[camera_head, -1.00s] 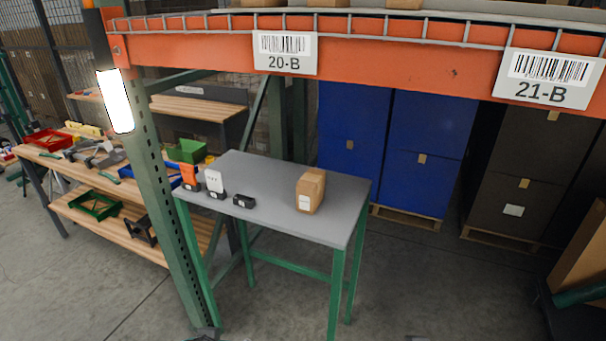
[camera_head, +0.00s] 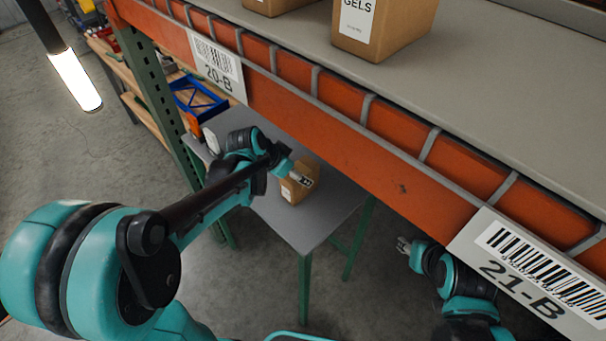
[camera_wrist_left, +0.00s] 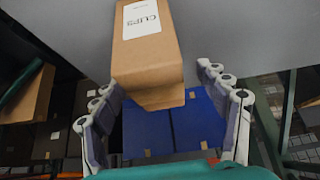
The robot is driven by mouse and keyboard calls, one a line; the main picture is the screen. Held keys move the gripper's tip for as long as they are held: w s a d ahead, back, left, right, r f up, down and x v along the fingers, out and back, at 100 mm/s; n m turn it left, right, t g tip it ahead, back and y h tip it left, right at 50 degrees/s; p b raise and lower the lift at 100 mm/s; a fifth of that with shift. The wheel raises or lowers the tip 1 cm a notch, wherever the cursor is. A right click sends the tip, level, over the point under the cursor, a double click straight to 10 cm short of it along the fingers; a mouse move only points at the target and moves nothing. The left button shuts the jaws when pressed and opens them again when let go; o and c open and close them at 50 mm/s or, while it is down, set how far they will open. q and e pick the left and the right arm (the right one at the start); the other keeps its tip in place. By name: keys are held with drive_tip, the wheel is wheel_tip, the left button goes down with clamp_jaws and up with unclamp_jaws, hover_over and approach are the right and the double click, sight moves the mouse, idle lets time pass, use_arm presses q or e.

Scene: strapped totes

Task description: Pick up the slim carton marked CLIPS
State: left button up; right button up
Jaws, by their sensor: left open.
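The slim brown carton (camera_head: 292,191) stands on the grey table (camera_head: 320,213), partly hidden by my left gripper in the head view. In the left wrist view the carton (camera_wrist_left: 150,62) carries a white label that appears to read CLIPS. My left gripper (camera_head: 304,181) is at the carton. In the left wrist view the gripper (camera_wrist_left: 158,80) is open, its fingers on either side of the carton's near end. A gap shows on the right; I cannot tell whether the left finger touches. My right gripper (camera_head: 403,245) is away to the right, below the rack beam, too small to read.
An orange rack beam (camera_head: 330,145) with a wire edge crosses above the table. A carton marked GELS (camera_head: 385,28) stands on the shelf (camera_head: 480,70) above. A green upright (camera_head: 165,100) and a blue tray (camera_head: 200,97) are at the left.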

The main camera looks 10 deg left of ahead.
use_arm(q)
drive_tip(key=b+x, duration=0.1)
drive_tip(key=x, duration=0.4)
drive_tip(key=shift+s+d+f+b, duration=0.1)
drive_tip(key=shift+d+b, duration=0.1)
drive_tip(key=shift+b, duration=0.2)
drive_tip(key=shift+w+d+f, duration=0.15)
drive_tip(key=shift+w+f, duration=0.15)
drive_tip(key=shift+f, duration=0.15)
drive_tip(key=shift+r, duration=0.1)
drive_tip(key=c, duration=1.5)
